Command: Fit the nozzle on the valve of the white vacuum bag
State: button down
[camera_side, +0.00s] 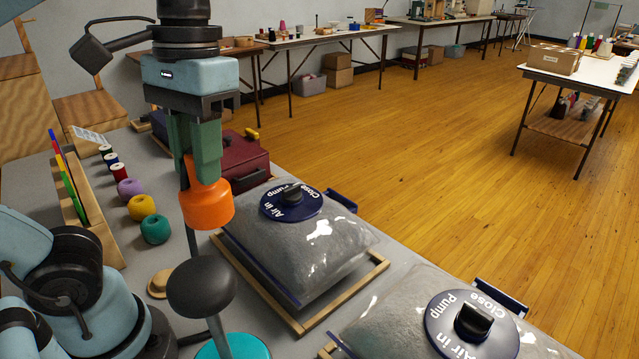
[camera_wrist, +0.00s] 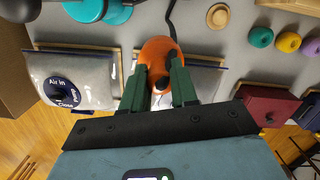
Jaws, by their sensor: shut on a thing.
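My gripper (camera_side: 204,172) is shut on an orange nozzle (camera_side: 207,206) and holds it upright in the air. In the wrist view, the green fingers (camera_wrist: 160,88) grip the nozzle (camera_wrist: 157,50). In the side view, the nozzle appears left of the middle bag (camera_side: 300,248) and its dark blue valve (camera_side: 291,202). A second bag (camera_side: 385,315) with a like valve (camera_side: 471,326) lies at front right; it also shows in the wrist view (camera_wrist: 92,70). Both look pale grey, so I cannot tell which is called white. The wrist view hides the middle bag's valve.
Wooden frames (camera_side: 300,325) lie under the bags. A teal pump base (camera_side: 233,346) with a black-knobbed handle (camera_side: 201,287) stands in front. A dark red case (camera_side: 240,160) sits behind the nozzle. Yarn balls (camera_side: 155,229) and spools line the left. A black hose (camera_wrist: 171,17) meets the nozzle.

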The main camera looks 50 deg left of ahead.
jog(key=w+d+n, duration=0.3)
jog(key=w+d, duration=0.6)
jog(key=d, duration=0.5)
jog(key=w+d+n, duration=0.2)
jog(key=w+d, duration=0.6)
jog(key=d, duration=0.7)
jog(key=shift+h, duration=0.3)
jog(key=shift+w+a+f, duration=0.15)
jog(key=shift+f, duration=1.25)
jog(key=shift+w+a+f, duration=0.1)
jog(key=shift+f, duration=1.25)
jog(key=shift+f, duration=2.1)
jog(key=c, duration=0.8)
grip_release()
jog(key=shift+r, duration=0.1)
jog(key=shift+w+a+r, duration=0.1)
jog(key=shift+r, duration=1.1)
jog(key=shift+w+a+r, duration=0.1)
jog(key=shift+w+r, duration=0.05)
jog(key=shift+r, duration=1.1)
jog(key=shift+w+a+r, duration=0.1)
jog(key=shift+r, duration=1.1)
